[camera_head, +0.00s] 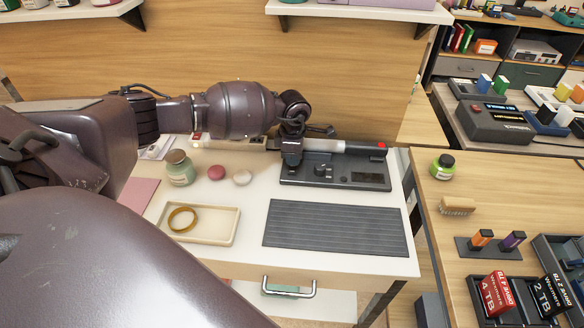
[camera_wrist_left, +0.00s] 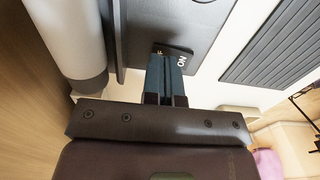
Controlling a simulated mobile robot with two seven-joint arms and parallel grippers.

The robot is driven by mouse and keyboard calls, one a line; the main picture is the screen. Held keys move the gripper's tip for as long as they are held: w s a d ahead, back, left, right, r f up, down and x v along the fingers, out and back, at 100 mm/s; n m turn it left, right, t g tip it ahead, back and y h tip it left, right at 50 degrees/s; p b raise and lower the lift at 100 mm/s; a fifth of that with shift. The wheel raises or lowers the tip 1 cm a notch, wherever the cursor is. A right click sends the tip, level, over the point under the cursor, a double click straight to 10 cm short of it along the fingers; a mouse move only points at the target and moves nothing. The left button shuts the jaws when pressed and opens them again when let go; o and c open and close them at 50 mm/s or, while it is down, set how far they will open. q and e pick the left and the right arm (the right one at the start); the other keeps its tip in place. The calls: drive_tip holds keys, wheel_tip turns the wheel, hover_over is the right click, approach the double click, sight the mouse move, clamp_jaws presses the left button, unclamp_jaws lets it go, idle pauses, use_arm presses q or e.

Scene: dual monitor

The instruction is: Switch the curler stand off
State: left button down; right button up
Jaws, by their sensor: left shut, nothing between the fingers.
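The curler stand (camera_head: 350,178) is a dark grey base at the back right of the white desk. A curler (camera_head: 358,147) with a light barrel and a red end lies along its back edge. My left gripper (camera_head: 291,160) is at the stand's left end, with its fingers shut and empty. In the left wrist view, the shut fingertips (camera_wrist_left: 167,62) are at a black rocker switch (camera_wrist_left: 180,57) on the stand (camera_wrist_left: 150,25). "ON" shows on the switch's right side; the lettering on its left is partly hidden by the fingers. Whether they touch it, I cannot tell. My right gripper is not visible.
A ribbed dark mat (camera_head: 335,228) lies in front of the stand. A tray (camera_head: 218,238) with a yellow ring (camera_head: 182,220), a jar (camera_head: 179,168) and two small round items stand to the left. A wooden table (camera_head: 440,220) is to the right.

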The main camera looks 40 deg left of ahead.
use_arm(q)
drive_tip(key=shift+r+p, duration=0.65)
drive_tip(key=shift+r, duration=1.25)
drive_tip(key=shift+r+p, duration=0.55)
drive_tip(key=shift+r, duration=0.65)
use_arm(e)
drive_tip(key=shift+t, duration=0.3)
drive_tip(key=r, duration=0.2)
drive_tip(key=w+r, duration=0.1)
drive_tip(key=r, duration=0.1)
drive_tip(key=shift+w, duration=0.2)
use_arm(q)
drive_tip(key=shift+s+f, duration=0.1)
drive_tip(key=shift+f, duration=0.05)
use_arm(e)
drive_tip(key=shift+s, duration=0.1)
